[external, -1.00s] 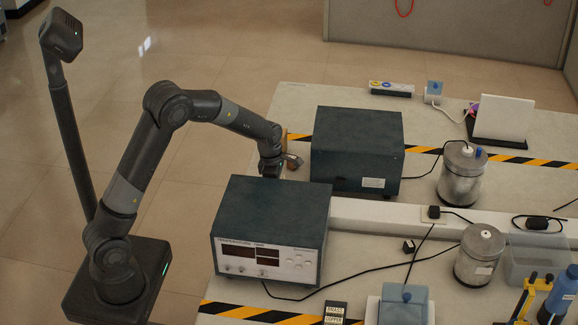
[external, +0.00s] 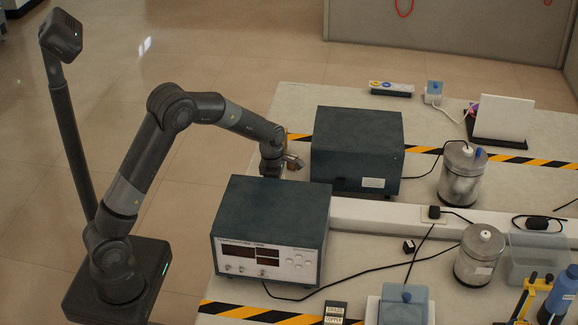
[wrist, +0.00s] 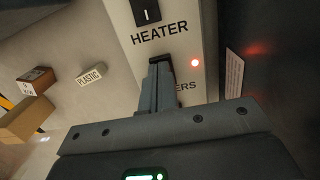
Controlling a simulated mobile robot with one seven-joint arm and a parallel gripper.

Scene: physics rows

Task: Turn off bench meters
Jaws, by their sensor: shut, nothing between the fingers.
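In the wrist view my gripper (wrist: 160,66) is shut and empty. Its fingertips are over a pale panel (wrist: 180,20), covering the start of a label ending in "ERS" (wrist: 187,86). Any switch at that label is hidden behind the fingers, and I cannot tell whether they touch it. A small red light (wrist: 194,62) glows just right of the fingertips. Above is a black switch (wrist: 146,12) marked "HEATER". In the external view, the near meter box (external: 268,222) has a white front with dark displays; another dark box (external: 357,145) stands behind it. My fingertips are hidden there.
A pale raised channel (external: 385,212) runs across the bench between the boxes. Metal canisters (external: 462,172), cables and a blue-lidded box (external: 403,305) lie to the right. In the wrist view, a "PLASTIC" label (wrist: 90,74) and small brown blocks (wrist: 27,118) are at left.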

